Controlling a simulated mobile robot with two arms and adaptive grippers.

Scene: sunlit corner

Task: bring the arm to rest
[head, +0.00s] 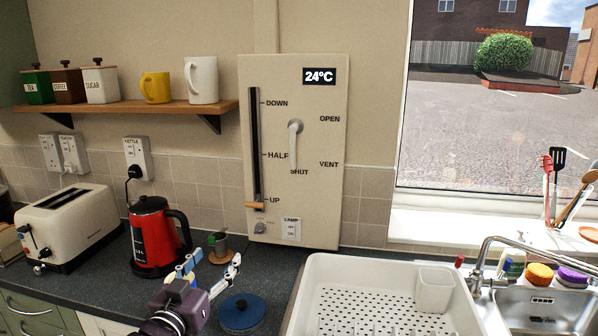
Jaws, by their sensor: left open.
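My left gripper (212,264) is low in the head view, above the dark worktop (275,262). Its two fingers are spread apart with nothing visible between them. The white handle (294,145) hangs down toward SHUT. My right gripper is out of the picture.
A red kettle (153,240) and a cream toaster (75,228) stand left of the gripper. A white drying rack (345,268) and the sink (555,306) are to the right. A wooden shelf (130,107) holds mugs and canisters.

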